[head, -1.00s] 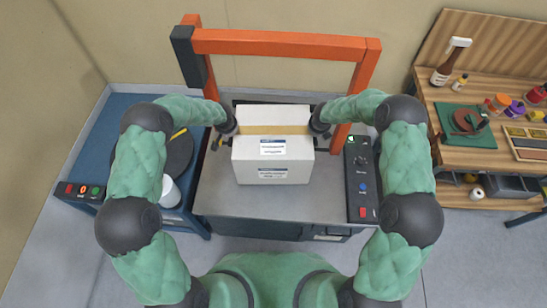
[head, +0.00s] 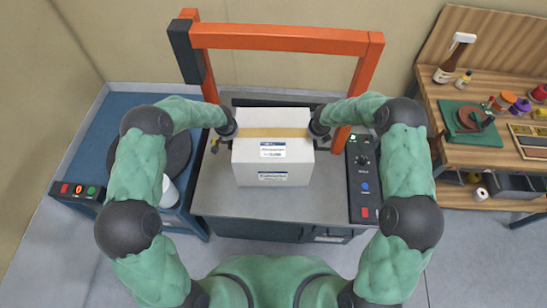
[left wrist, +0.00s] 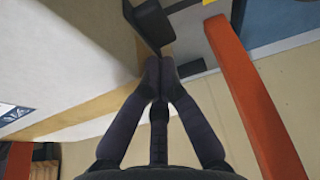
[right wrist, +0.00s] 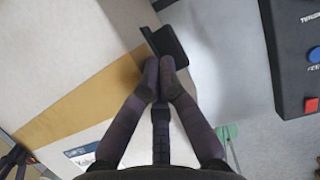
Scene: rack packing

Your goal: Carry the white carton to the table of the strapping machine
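The white carton (head: 272,172), with a tan tape band and printed labels, is upright over the grey table (head: 222,195) of the strapping machine, in front of its orange arch (head: 280,38). I cannot tell whether its underside touches the table. My left gripper (head: 231,131) is at its left side and my right gripper (head: 318,131) at its right side. In the left wrist view the fingers (left wrist: 160,70) are together against or close beside the carton wall (left wrist: 75,60). In the right wrist view the fingers (right wrist: 160,70) are likewise together beside the carton (right wrist: 60,60).
A control panel (head: 362,180) stands on the right of the machine table. A blue table (head: 115,125) with a dark disc and a white cup is at the left. A wooden workbench (head: 455,120) with tools is at the right. Bare table shows before the carton.

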